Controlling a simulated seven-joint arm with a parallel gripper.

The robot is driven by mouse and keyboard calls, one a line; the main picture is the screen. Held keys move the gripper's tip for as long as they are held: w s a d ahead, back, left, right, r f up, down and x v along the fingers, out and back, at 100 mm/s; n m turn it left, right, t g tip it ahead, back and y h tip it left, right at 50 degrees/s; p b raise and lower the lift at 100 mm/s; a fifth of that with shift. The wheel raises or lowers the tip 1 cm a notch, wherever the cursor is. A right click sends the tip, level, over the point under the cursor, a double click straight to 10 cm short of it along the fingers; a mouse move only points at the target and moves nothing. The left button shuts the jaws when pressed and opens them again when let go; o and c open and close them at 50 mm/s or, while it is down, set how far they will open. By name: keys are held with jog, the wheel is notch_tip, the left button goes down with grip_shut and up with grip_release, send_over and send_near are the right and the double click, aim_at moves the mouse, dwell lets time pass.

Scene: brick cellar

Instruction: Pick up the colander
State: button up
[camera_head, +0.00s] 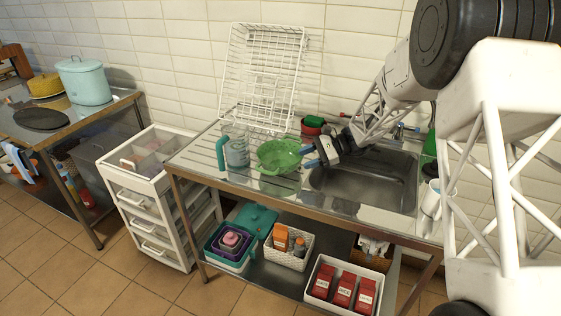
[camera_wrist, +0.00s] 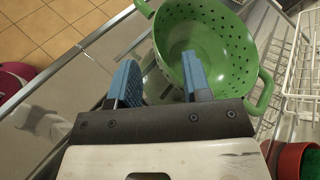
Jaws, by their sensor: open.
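The green colander (camera_head: 279,156) stands on the metal drainboard to the left of the sink. It is a round bowl with holes and side handles. In the wrist view the colander (camera_wrist: 218,50) fills the upper middle, with one handle at its lower right. My gripper (camera_head: 311,156) is just right of the colander at about rim height. In the wrist view my gripper (camera_wrist: 160,78) has its two blue fingers apart with nothing held between them. The right finger overlaps the near side of the colander in the picture; I cannot tell whether they touch.
A clear measuring jug with a teal handle (camera_head: 235,152) stands close to the colander's left. A white wire rack (camera_head: 262,75) leans on the wall behind. Red and green bowls (camera_head: 313,125) sit behind my gripper. The sink (camera_head: 365,182) is at right.

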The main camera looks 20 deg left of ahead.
jog(key=shift+x, duration=2.45)
grip_shut()
